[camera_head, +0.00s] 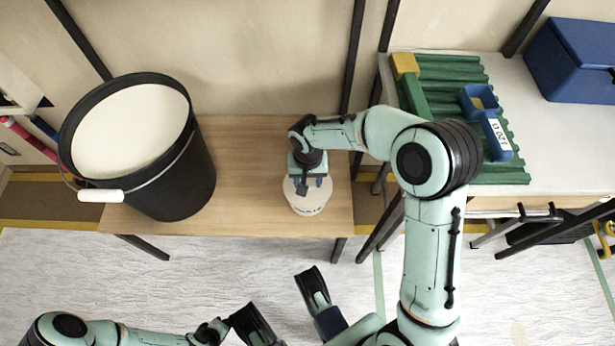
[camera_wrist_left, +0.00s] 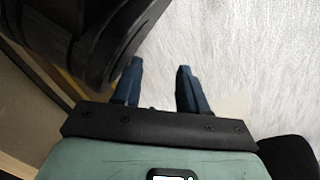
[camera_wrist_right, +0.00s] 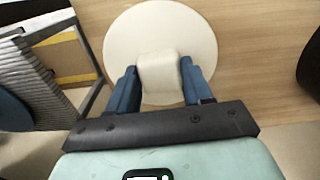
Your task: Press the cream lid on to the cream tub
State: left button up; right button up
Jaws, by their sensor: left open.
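The cream tub (camera_head: 306,209) stands on the wooden bench, with dark lettering on its side. The round cream lid (camera_wrist_right: 160,25) shows in the right wrist view with a raised block-shaped knob, and hides the tub beneath it. My right gripper (camera_wrist_right: 160,88) has a finger against each side of the knob; in the head view it is directly above the tub. I cannot tell whether the lid is seated or slightly above the rim. My left gripper (camera_wrist_left: 158,75) is open and empty over the pale floor, away from the tub.
A large black bucket (camera_head: 183,178) with pale contents stands on the bench's left. The bench (camera_head: 250,165) is clear between bucket and tub.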

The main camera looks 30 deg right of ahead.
jog(key=o, duration=0.4)
jog(key=shift+c, duration=0.2)
pick_arm(q)
jog(key=shift+s, duration=0.1)
pick_arm(e)
jog(key=shift+r, duration=0.6)
notch_tip(320, 180, up, 8)
jog(key=p, duration=0.3)
pick_arm(q)
notch_tip(320, 180, up, 6)
jog(key=w+d+p, duration=0.1)
jog(key=w, duration=0.1)
jog(key=shift+d+t, duration=0.35)
jog(key=shift+t, duration=0.05)
pick_arm(e)
notch_tip(320, 180, up, 4)
send_over(308, 181)
jog(key=shift+r, duration=0.15)
pick_arm(q)
jog(key=shift+f, duration=0.1)
